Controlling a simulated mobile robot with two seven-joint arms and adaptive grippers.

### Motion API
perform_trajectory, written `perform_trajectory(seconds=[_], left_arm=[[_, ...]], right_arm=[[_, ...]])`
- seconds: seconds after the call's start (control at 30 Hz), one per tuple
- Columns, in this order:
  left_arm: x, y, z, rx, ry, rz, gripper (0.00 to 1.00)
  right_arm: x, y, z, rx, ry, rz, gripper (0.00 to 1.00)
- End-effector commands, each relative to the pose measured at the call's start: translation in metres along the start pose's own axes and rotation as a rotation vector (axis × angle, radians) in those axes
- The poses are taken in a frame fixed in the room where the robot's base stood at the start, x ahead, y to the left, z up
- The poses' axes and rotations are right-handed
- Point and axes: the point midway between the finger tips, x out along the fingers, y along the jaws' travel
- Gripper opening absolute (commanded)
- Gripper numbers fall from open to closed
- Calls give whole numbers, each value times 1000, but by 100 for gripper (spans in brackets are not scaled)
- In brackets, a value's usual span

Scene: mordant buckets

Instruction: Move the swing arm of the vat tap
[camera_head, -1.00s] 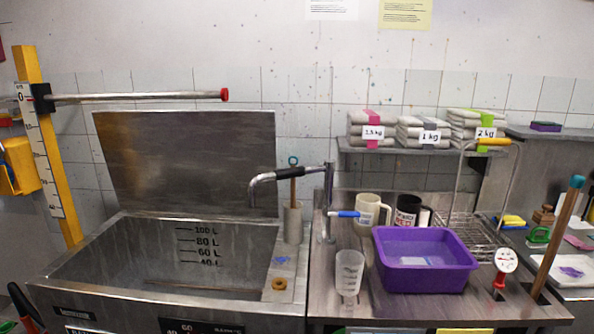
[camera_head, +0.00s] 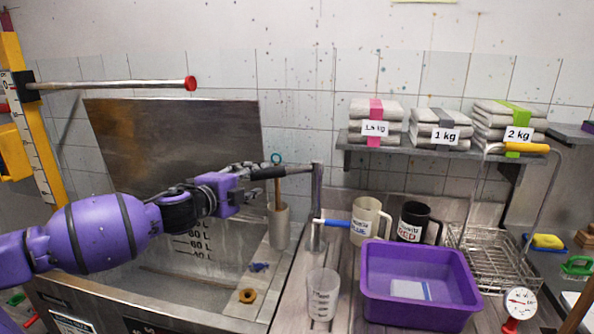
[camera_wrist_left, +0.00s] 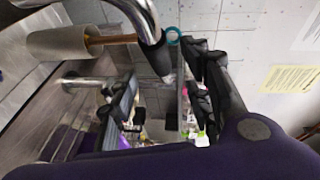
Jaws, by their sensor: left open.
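The vat tap has an upright chrome post (camera_head: 316,205) at the vat's right edge, with a blue lever (camera_head: 337,223) low on it. Its swing arm runs left from the post top and is mostly hidden behind my gripper's fingers. My left gripper (camera_head: 262,180) is open at the swing arm, above the vat's right side. In the left wrist view, the curved chrome swing arm (camera_wrist_left: 143,18) comes down from the top, near the upper part of the right-hand finger. The open gripper (camera_wrist_left: 163,98) shows there too. I cannot tell whether the fingers touch the tube.
A grey holder (camera_head: 278,226) with a wooden-handled tool stands close below the gripper. The open vat lid (camera_head: 170,140) rises behind. A clear measuring cup (camera_head: 323,294), mugs and a purple tub (camera_head: 420,312) crowd the counter right of the tap.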

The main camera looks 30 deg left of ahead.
Motion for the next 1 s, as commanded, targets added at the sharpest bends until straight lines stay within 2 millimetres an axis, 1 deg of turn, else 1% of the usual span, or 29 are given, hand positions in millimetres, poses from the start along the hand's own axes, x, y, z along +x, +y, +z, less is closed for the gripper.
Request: perform_trajectory(seconds=[0.13, 0.23, 0.5, 0.7, 0.83, 1.0], left_arm=[[5, 2, 1, 0, -2, 1, 45], [14, 1, 1, 1, -2, 0, 45], [50, 0, 0, 0, -1, -1, 45], [71, 0, 0, -1, -1, -1, 45], [77, 1, 0, 0, 0, 0, 45], [78, 2, 1, 1, -1, 2, 45]], right_arm=[[0, -3, 2, 3, -3, -4, 0], [-1, -4, 2, 4, -4, -6, 0], [-1, -4, 3, 6, -5, -4, 0], [-1, -1, -3, 6, 5, 1, 0], [-1, 0, -4, 6, 8, 1, 0], [-1, 0, -4, 6, 7, 1, 0]])
